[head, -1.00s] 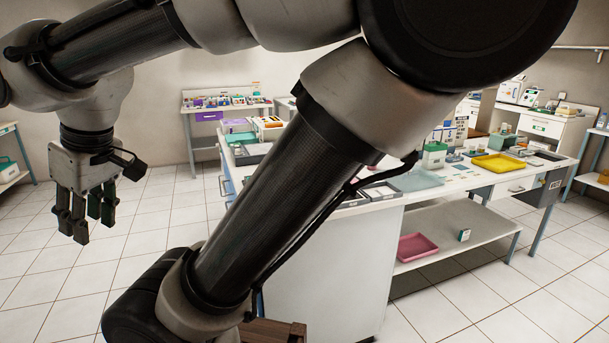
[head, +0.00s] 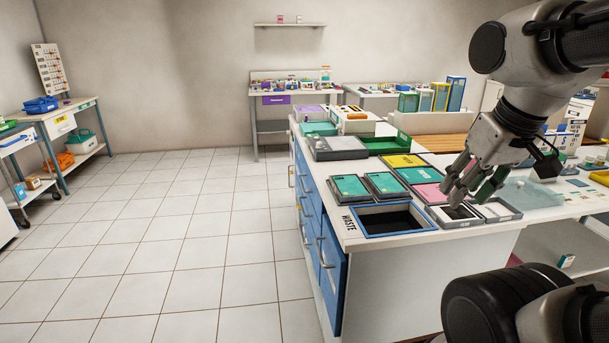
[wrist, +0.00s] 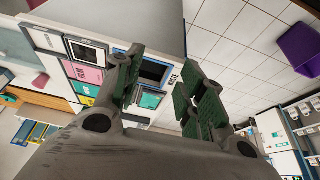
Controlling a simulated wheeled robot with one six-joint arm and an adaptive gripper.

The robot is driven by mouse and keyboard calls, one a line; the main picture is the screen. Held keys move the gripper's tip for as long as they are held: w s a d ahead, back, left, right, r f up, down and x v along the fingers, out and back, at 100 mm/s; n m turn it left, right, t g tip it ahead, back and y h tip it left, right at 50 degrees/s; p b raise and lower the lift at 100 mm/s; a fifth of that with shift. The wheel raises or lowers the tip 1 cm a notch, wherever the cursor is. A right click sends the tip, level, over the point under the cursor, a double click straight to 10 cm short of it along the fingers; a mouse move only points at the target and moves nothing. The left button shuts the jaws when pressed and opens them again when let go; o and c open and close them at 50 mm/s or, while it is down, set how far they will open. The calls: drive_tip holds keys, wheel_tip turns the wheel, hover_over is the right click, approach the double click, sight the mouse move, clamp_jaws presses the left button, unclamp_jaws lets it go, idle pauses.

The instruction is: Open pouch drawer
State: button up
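Blue drawer fronts (head: 308,205) with pale handles line the left side of the white counter in the head view. They look shut, and I cannot read which one is the pouch drawer. Other drawers are a purple-fronted one (head: 275,100) on the back bench and a white one with a yellow label (head: 61,127) on the left bench. My gripper (head: 468,192) hangs above the counter's right part, away from all these drawers. Its fingers are spread with nothing between them, as the wrist view also shows (wrist: 165,95).
The counter top (head: 353,239) carries a blue-rimmed waste opening (head: 360,229), teal-lidded boxes (head: 350,187), a pink box (head: 428,192) and grey trays (head: 452,224) below my gripper. The tiled floor (head: 200,230) left of the counter is clear.

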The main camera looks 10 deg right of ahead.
drive_tip(key=shift+s+d, duration=0.15)
drive_tip(key=shift+d, duration=0.35)
drive_tip(key=shift+c, duration=0.2)
